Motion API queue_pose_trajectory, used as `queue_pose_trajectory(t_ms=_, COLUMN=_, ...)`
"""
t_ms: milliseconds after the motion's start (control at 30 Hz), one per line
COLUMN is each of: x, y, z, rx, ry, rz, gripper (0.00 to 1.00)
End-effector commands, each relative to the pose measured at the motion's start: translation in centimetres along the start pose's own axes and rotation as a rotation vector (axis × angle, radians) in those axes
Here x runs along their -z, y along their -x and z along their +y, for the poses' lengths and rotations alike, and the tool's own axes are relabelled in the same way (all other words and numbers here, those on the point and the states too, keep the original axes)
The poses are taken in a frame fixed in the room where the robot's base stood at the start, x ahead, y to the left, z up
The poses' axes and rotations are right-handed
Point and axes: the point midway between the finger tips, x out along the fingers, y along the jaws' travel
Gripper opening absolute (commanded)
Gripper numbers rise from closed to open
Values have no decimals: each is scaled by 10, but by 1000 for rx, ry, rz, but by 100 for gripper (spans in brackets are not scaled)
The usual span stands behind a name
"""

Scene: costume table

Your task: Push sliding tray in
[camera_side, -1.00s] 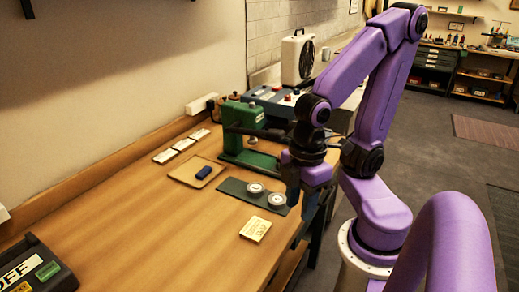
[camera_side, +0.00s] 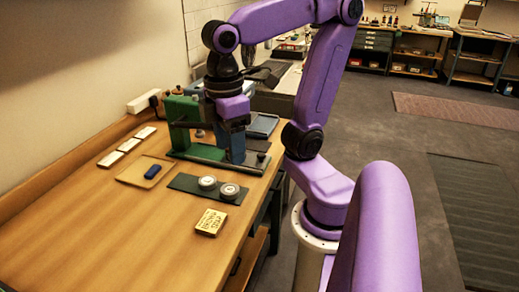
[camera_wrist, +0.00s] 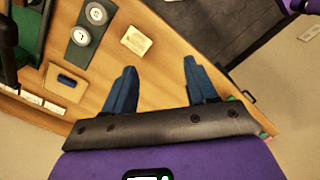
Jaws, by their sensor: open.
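I cannot tell for sure which part is the sliding tray. A shallow wooden tray (camera_side: 131,176) with a blue block (camera_side: 153,171) in it lies on the table; it also shows in the wrist view (camera_wrist: 57,90). A grey-blue tray (camera_side: 262,125) sits at the far end, behind my gripper. My gripper (camera_side: 234,153) points down beside the green machine (camera_side: 183,126), over or near its base; contact there cannot be told. In the wrist view my gripper (camera_wrist: 160,72) has its two blue fingers wide apart with nothing between them.
A dark plate (camera_side: 182,183) with two round white-topped discs (camera_side: 207,182) lies in front of the machine. A yellowish card block (camera_side: 211,222) is near the right table edge. Several white labels (camera_side: 128,145) line the wall side. The table's near left is clear.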

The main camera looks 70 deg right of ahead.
Motion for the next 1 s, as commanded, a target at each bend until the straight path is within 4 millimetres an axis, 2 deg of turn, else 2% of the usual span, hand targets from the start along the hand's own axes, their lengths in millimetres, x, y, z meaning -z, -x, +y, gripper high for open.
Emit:
queue_pose_trajectory(t_ms=233, x=14, y=6, z=62, rx=14, ry=-291, rz=-66, gripper=57)
queue_pose_trajectory(t_ms=467, x=7, y=9, z=130, rx=47, ry=-579, rz=-129, gripper=57)
queue_pose_trajectory(t_ms=567, x=-4, y=9, z=161, rx=68, ry=-704, rz=-155, gripper=57)
queue_pose_trajectory(t_ms=767, x=-40, y=6, z=218, rx=122, ry=-954, rz=-203, gripper=57)
queue_pose_trajectory(t_ms=1000, x=-106, y=0, z=274, rx=206, ry=-1250, rz=-250, gripper=57)
